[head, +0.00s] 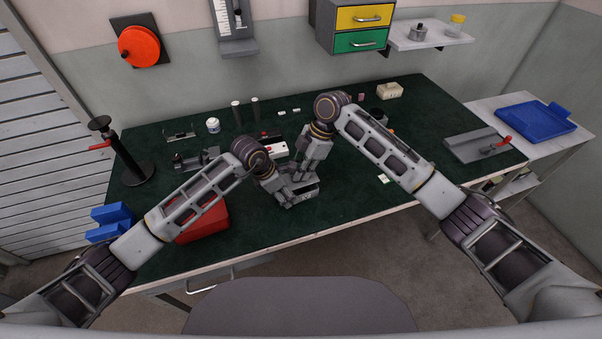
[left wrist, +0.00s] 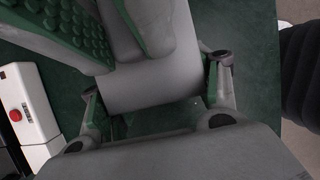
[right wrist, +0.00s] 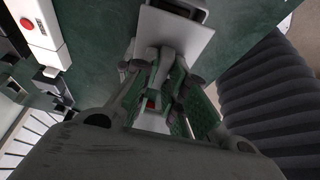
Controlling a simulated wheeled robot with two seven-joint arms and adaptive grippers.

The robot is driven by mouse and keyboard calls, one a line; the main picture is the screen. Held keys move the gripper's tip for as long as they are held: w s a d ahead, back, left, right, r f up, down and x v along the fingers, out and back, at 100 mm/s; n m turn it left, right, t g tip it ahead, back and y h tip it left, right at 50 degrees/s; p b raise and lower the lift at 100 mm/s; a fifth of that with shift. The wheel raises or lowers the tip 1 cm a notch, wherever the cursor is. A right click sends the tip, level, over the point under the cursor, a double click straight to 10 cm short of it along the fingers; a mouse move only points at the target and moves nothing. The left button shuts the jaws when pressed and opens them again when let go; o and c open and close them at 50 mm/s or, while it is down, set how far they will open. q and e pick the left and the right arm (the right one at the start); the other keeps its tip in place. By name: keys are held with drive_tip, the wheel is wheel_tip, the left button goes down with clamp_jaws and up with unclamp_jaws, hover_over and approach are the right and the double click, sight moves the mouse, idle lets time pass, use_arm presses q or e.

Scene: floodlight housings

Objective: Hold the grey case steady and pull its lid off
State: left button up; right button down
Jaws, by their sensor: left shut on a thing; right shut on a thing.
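The grey case (head: 299,198) is on the green bench top near its front edge, largely covered by my grippers. My left gripper (head: 287,182) is low at the case and shut on it. In the left wrist view a plain light grey face of the case (left wrist: 150,88) shows beside a green-padded finger. My right gripper (head: 308,167) comes down from above and is shut on the lid, which its fingers hide in the head view. In the right wrist view a light grey panel (right wrist: 172,32) shows past the fingers. Whether the lid and case are apart, I cannot tell.
A white box with a red button (head: 274,149) stands just behind the grippers. A red bin (head: 203,220) is left of them, under my left arm. A clamp-like tool (head: 195,158) lies behind it.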

use_arm(q)
drive_tip(key=shift+f, duration=0.2)
use_arm(e)
drive_tip(key=shift+w+r, duration=0.15)
drive_tip(key=shift+r, duration=0.55)
use_arm(q)
drive_tip(key=shift+a+f, duration=0.1)
use_arm(e)
drive_tip(key=shift+a+r, duration=0.1)
drive_tip(key=shift+r, duration=0.3)
use_arm(q)
drive_tip(key=o, duration=0.9)
drive_tip(key=shift+o, duration=1.3)
use_arm(e)
drive_tip(key=shift+f, duration=0.1)
use_arm(q)
drive_tip(key=shift+r, duration=0.25)
use_arm(e)
drive_tip(key=shift+f, duration=0.1)
use_arm(q)
drive_tip(key=shift+r, duration=0.1)
